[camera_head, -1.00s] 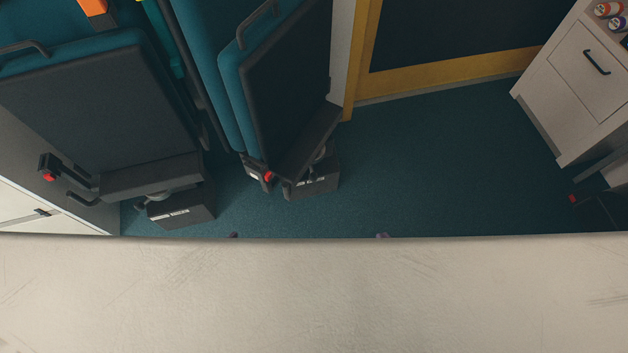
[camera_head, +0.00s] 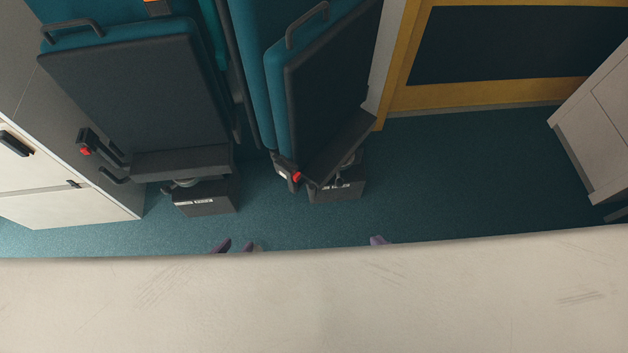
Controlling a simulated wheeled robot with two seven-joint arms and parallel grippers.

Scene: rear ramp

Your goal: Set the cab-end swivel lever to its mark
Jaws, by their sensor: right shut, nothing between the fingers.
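Two folded teal-and-dark seats stand on swivel bases. The left seat (camera_head: 135,85) has a black lever with a red button (camera_head: 85,151) at its left side. The right seat (camera_head: 325,95) is turned at an angle, with a red-tipped part (camera_head: 296,176) low on its left. I cannot tell which is the cab-end lever, and no mark can be made out. Purple fingertips of my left gripper (camera_head: 234,246) show apart over the pale edge. My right gripper (camera_head: 379,240) shows only as a small shut, empty tip. Both grippers are well below the seats, mostly hidden.
A pale scuffed surface (camera_head: 310,305) fills the bottom and hides what is under it. White cabinets stand at left (camera_head: 60,190) and right (camera_head: 600,125). A yellow-framed dark panel (camera_head: 510,92) is at the back. The teal floor (camera_head: 470,175) is clear at centre right.

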